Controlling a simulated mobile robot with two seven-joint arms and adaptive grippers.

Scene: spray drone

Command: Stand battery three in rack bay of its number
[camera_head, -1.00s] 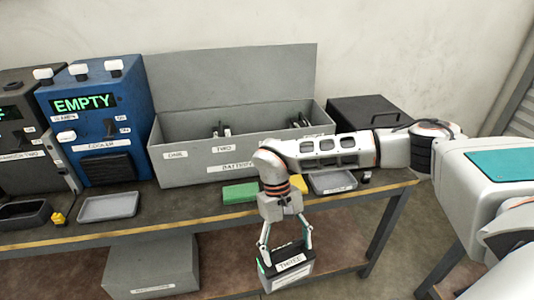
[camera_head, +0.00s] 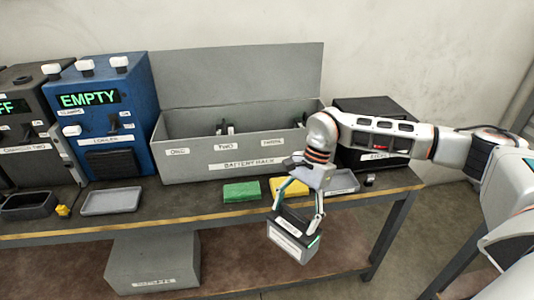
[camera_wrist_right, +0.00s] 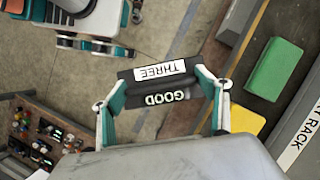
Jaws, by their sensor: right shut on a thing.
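My right gripper (camera_head: 298,208) is shut on battery three (camera_head: 290,238), a dark block with a pale label, held in front of the bench edge. In the right wrist view the battery (camera_wrist_right: 158,86) reads "THREE" and "GOOD" between the two fingers of the gripper (camera_wrist_right: 160,100). The grey battery rack (camera_head: 225,155) stands on the bench behind, its lid open. My left gripper is not in view.
A green block (camera_head: 241,192) and a yellow block (camera_head: 285,186) lie before the rack. A blue cooler (camera_head: 105,125) reading "EMPTY" stands left, with a grey tray (camera_head: 111,201) before it. A black box (camera_head: 370,155) stands right. A grey bin (camera_head: 150,262) sits below.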

